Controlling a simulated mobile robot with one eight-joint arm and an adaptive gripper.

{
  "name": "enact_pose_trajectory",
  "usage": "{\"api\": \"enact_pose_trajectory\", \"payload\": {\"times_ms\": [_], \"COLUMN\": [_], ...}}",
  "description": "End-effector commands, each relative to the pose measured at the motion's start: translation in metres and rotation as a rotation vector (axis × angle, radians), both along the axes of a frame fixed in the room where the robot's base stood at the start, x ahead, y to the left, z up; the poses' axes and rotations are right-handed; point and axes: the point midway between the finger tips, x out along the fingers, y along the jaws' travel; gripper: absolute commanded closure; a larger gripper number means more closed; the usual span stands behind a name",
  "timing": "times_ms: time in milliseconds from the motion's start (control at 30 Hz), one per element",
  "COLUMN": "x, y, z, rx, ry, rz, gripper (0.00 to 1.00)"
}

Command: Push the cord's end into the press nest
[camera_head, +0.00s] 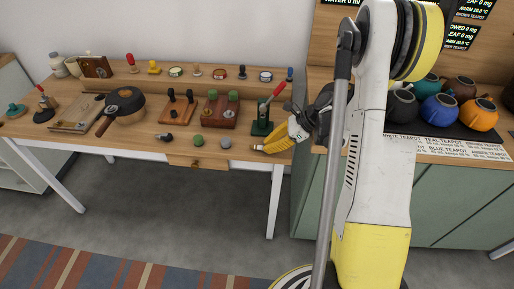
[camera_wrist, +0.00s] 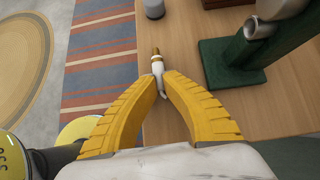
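The cord's end (camera_wrist: 157,63) is white with a brass-coloured tip and points away from my gripper in the wrist view. My gripper (camera_wrist: 161,79) has its yellow fingertips closed on the white part. In the head view my gripper (camera_head: 268,149) is low over the table's front right edge. The press (camera_head: 262,117) is dark green with a red lever, just behind my gripper. In the wrist view the press (camera_wrist: 228,62) stands to the right of the cord's end, apart from it. A round metal part (camera_wrist: 259,26) on its column may be the nest.
A grey knob (camera_head: 225,143) and a green knob (camera_head: 197,140) stand left of my gripper near the front edge. A red-brown block (camera_head: 220,112) with green knobs stands left of the press. Several teapots (camera_head: 438,108) stand on the right counter.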

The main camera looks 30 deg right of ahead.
Motion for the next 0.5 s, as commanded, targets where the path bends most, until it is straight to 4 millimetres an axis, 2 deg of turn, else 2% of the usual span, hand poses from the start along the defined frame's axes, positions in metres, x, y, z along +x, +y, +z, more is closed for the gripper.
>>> {"api": "enact_pose_trajectory", "payload": {"times_ms": [33,333,400,433,500], "x": [-0.0106,-0.0131,-0.0132,-0.0133,-0.0134], "y": [-0.0201,-0.0225,-0.0223,-0.0224,-0.0222], "z": [-0.0064,-0.0073,-0.0075,-0.0075,-0.0078], "rx": [-0.02,-0.019,-0.019,-0.019,-0.019], "ry": [0.016,0.016,0.016,0.016,0.016], "rz": [-0.026,-0.025,-0.024,-0.024,-0.024], "gripper": [1.0,1.0,0.74,0.69,0.69]}}
